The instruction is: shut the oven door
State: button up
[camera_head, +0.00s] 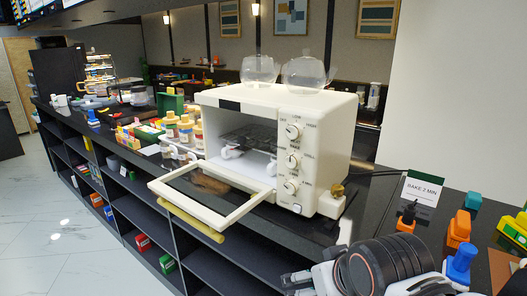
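A cream-white toaster oven (352,130) stands on the dark counter in the middle of the view. Its door (248,205) is open, folded down and out over the counter's front edge. The door has a dark glass pane and a yellowish handle bar (190,221) along its outer edge. A dark rack (250,137) shows inside. My gripper (303,282) is at the bottom edge, right of and below the door and apart from it. It is small and partly cut off by the frame, so its opening is unclear.
Two clear glass vessels (304,72) stand on the oven. Bottles (185,128) and trays are left of it. A "BAKE 2 MIN" sign (422,189) and coloured blocks (459,228) are right. Open shelves (215,262) run below the counter. The floor (70,235) at left is clear.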

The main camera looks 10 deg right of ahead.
aim_at(216, 222)
jog(key=k+l+u, duration=0.1)
jog(key=k, duration=0.3)
jog(key=k+l+u, duration=0.1)
jog(key=k+l, duration=0.2)
jog(key=k, duration=0.15)
